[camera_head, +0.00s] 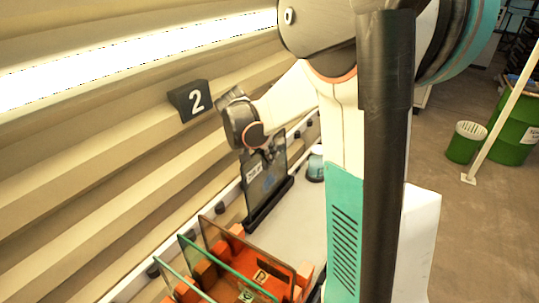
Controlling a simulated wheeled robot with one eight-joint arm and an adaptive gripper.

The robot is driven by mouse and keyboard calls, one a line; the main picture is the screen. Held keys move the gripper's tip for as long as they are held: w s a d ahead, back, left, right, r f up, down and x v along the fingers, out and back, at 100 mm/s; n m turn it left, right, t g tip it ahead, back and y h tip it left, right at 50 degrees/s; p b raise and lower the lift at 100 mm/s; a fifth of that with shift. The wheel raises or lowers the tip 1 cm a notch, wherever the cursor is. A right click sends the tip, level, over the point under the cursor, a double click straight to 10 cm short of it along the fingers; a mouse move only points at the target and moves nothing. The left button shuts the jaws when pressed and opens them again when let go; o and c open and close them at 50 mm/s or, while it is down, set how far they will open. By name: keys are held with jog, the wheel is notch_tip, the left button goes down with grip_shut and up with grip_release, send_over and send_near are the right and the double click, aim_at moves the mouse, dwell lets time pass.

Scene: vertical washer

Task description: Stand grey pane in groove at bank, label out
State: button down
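A dark grey, see-through pane (265,185) stands upright near the wall, with a small white label (254,169) at its upper left facing the camera. Its lower edge is at a long black grooved bar (268,203) on the white bench; I cannot tell whether it is fully seated in it. My gripper (265,153) is at the pane's top edge, reaching down from above. The fingers are small and dark against the pane, so their gap and grip do not show clearly.
An orange rack (305,274) holding several coloured panes stands in front at the bottom. A cup-like white and teal object (316,163) is right of the grey pane. A number 2 sign (189,100) juts from the ribbed wall. My arm hides the bench's right side.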

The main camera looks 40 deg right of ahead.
jog(key=shift+w+a, duration=0.1)
jog(key=shift+w, duration=0.15)
dwell(0.5)
jog(key=c, duration=1.7)
grip_release()
jog(key=v, duration=1.2)
